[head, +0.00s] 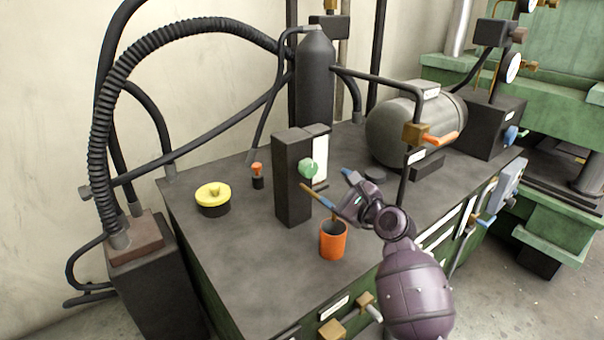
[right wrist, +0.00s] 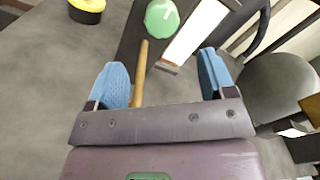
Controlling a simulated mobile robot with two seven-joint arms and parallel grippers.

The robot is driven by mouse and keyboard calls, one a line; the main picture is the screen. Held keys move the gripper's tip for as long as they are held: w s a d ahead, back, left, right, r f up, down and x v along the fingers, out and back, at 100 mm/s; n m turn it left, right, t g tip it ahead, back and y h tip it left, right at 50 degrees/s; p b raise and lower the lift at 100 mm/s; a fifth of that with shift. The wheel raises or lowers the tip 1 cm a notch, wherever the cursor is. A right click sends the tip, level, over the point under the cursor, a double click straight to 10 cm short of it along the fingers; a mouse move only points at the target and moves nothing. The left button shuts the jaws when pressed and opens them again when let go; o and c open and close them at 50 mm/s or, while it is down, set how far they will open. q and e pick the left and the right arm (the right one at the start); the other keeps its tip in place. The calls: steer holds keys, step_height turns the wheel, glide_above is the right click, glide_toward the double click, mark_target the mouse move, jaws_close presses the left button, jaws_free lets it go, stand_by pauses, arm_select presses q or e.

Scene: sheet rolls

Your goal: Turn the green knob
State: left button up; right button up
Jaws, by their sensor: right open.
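The green knob (head: 308,169) is a rounded cap on the side of a dark upright block (head: 292,185) on the bench. It also shows at the top of the right wrist view (right wrist: 161,18), ahead of my fingers. My right gripper (head: 345,191) is open, with its blue fingertips apart and short of the knob. In the right wrist view, the gripper (right wrist: 164,82) has the knob roughly centred beyond the gap, and nothing is clamped. My left gripper is not in view.
An orange cup (head: 333,240) stands below my right gripper. A yellow-topped knob (head: 212,194) and a small orange-topped part (head: 257,172) stand left. A grey tank (head: 400,125) is behind right.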

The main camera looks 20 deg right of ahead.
mark_target(312, 170)
steer(key=shift+w+a+r, duration=0.15)
steer(key=shift+w, duration=0.4)
steer(key=b+x, duration=0.1)
steer(key=x, duration=0.3)
steer(key=b+x, duration=0.1)
steer(key=x, duration=0.3)
steer(key=shift+w+a+f, duration=0.1)
steer(key=shift+w+f, duration=0.05)
steer(key=shift+f, duration=0.1)
steer(key=shift+w+a+r, duration=0.1)
steer(key=shift+w+a, duration=0.1)
steer(key=shift+w, duration=0.4)
steer(key=shift+w+r, duration=0.1)
steer(key=shift+w, duration=0.1)
steer(key=shift+c, duration=0.2)
